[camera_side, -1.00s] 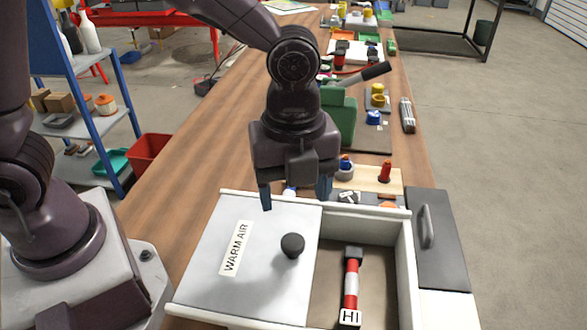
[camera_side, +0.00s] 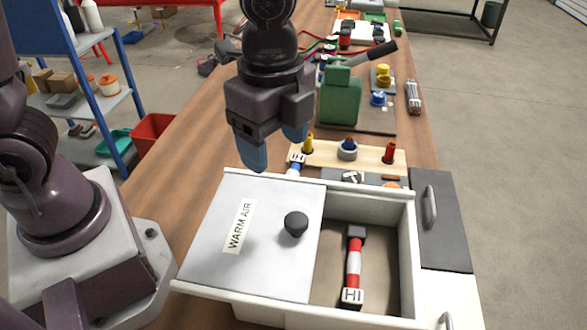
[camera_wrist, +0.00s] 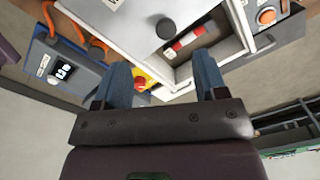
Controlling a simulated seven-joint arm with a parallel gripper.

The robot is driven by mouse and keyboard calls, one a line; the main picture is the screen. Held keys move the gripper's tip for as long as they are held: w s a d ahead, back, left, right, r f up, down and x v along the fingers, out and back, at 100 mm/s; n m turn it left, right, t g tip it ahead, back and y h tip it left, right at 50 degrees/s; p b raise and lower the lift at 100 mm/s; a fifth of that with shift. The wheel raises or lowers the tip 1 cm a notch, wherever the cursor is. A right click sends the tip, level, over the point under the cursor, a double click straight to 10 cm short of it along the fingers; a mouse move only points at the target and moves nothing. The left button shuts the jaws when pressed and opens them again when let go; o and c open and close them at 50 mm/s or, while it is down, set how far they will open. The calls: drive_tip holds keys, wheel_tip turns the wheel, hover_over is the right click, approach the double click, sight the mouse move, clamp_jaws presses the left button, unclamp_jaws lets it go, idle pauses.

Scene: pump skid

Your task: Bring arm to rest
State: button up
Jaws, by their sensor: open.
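My gripper (camera_side: 272,150) is dark purple with blue fingers. It is open and empty, in the air above the table behind the far edge of the white box. The wrist view also shows both fingers (camera_wrist: 165,78) apart with nothing between them. The box (camera_side: 409,240) has a grey sliding lid (camera_side: 210,255) marked WARM AIR with a black knob (camera_side: 296,224). The lid covers the left part of the box. In the uncovered right part lies a red and white handle (camera_side: 354,262) with a tag marked HI.
A wooden block with coloured pegs (camera_side: 330,156) stands behind the box, and a green pump body (camera_side: 339,95) stands farther back. A dark panel with a handle (camera_side: 445,225) is right of the box. The wooden table left of my gripper (camera_side: 185,150) is clear.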

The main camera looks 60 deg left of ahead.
drive_tip(key=s+a+r+n+t, duration=0.2)
drive_tip(key=s+a+r+n, duration=0.2)
drive_tip(key=a+n, duration=0.3)
drive_tip(key=s+a+r+n+t, duration=0.3)
drive_tip(key=s+a+r+n, duration=0.1)
drive_tip(key=n, duration=0.4)
drive_tip(key=shift+a+r, duration=0.45)
drive_tip(key=shift+a, duration=0.95)
drive_tip(key=shift+s, duration=0.1)
